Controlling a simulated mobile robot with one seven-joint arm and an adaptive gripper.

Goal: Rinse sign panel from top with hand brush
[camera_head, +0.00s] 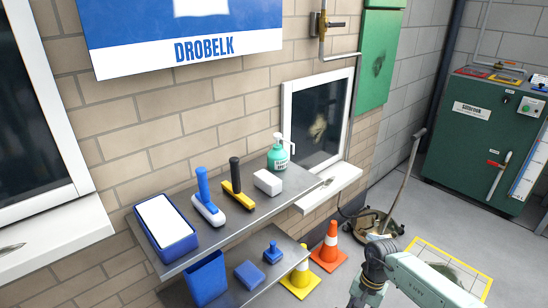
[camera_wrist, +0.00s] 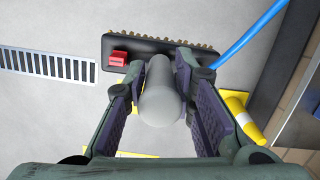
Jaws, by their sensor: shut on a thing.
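The blue and white sign panel (camera_head: 185,35) with "DROBELK" on it hangs on the brick wall at upper left in the head view; its top is cut off. In the wrist view, my gripper (camera_wrist: 160,95) is shut on the grey rounded handle (camera_wrist: 160,98) of a hand brush. The brush's dark head (camera_wrist: 150,52) has pale bristles along its far edge and a red block on it. A blue hose (camera_wrist: 250,35) runs from beside the head to the upper right. The gripper's fingers do not show in the head view.
A grey shelf (camera_head: 270,205) carries a blue tray (camera_head: 165,225), brushes, a white block and a green pump bottle (camera_head: 278,155). Orange (camera_head: 330,245) and yellow (camera_head: 300,278) cones stand below. A green cabinet (camera_head: 480,135) is at right. A floor grate (camera_wrist: 45,65) shows in the wrist view.

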